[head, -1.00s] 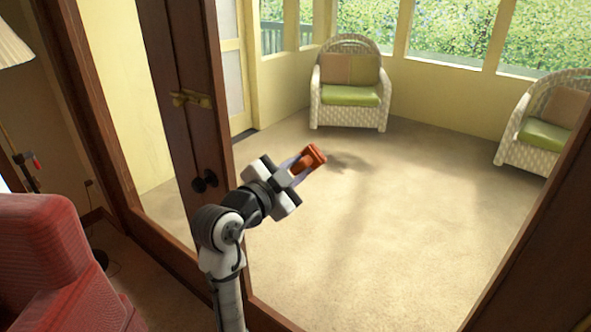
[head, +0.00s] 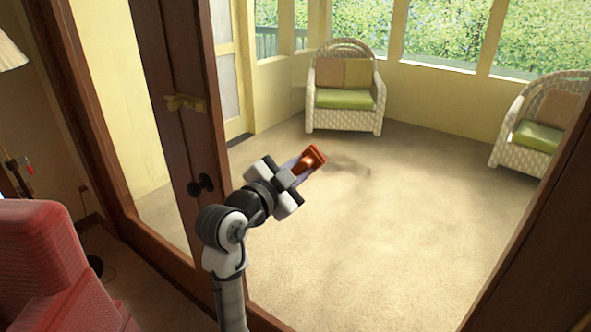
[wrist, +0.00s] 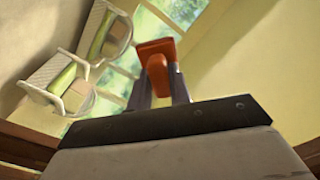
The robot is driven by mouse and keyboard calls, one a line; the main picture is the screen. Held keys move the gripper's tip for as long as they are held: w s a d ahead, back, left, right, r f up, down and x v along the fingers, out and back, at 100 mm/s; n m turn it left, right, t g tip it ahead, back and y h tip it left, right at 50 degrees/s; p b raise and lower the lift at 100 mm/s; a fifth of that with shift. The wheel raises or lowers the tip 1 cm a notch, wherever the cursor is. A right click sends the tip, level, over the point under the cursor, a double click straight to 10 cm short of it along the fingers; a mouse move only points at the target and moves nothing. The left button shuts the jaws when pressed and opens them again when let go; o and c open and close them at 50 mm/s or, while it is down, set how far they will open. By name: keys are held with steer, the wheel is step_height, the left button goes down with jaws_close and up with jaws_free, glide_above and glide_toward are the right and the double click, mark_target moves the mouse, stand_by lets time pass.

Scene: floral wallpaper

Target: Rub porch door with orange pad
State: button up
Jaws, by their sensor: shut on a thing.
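My gripper (head: 304,166) is shut on the orange pad (head: 314,155), which sticks out beyond the fingertips. In the wrist view the pad (wrist: 155,49) sits between the two fingers (wrist: 159,88). The porch door shows as a dark wooden frame (head: 185,130) with a brass latch (head: 186,103) and a dark round knob (head: 200,186). Its glass or opening looks onto the porch; I cannot tell which. My gripper is to the right of the knob. The head view does not clearly show whether the pad touches the door.
A red armchair (head: 50,270) stands at the lower left, with a lamp (head: 10,50) behind it. White wicker chairs with green cushions (head: 344,98) (head: 540,136) stand on the porch. The porch floor (head: 400,230) is clear.

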steer(key=shift+s+d+b, duration=0.15)
steer(key=shift+s+d, duration=1.05)
steer(key=shift+d, duration=0.45)
steer(key=shift+s+d+b, duration=0.2)
steer(key=shift+s+d, duration=0.95)
steer(key=shift+d, duration=0.5)
steer(key=shift+s+d+b, duration=0.15)
steer(key=shift+s+d, duration=1.05)
steer(key=shift+d, duration=0.45)
steer(key=shift+s+d+b, duration=0.5)
steer(key=shift+d+b, duration=0.05)
steer(key=shift+d, duration=0.15)
steer(key=shift+w+a+b, duration=0.15)
steer(key=shift+w+a, duration=0.4)
steer(key=shift+a, duration=0.25)
steer(key=shift+w+a+b, duration=0.15)
steer(key=shift+w+a, duration=0.35)
steer(key=shift+a, duration=0.25)
steer(key=shift+w+a+b, duration=0.4)
steer(key=shift+w+a, duration=0.7)
steer(key=shift+a, duration=0.3)
steer(key=shift+w+a+b, duration=0.4)
steer(key=shift+w+a, duration=0.65)
steer(key=shift+a, duration=0.35)
steer(key=shift+w+a+b, duration=0.4)
steer(key=shift+w+a, duration=0.7)
steer(key=shift+a, duration=0.3)
steer(key=shift+d, duration=0.1)
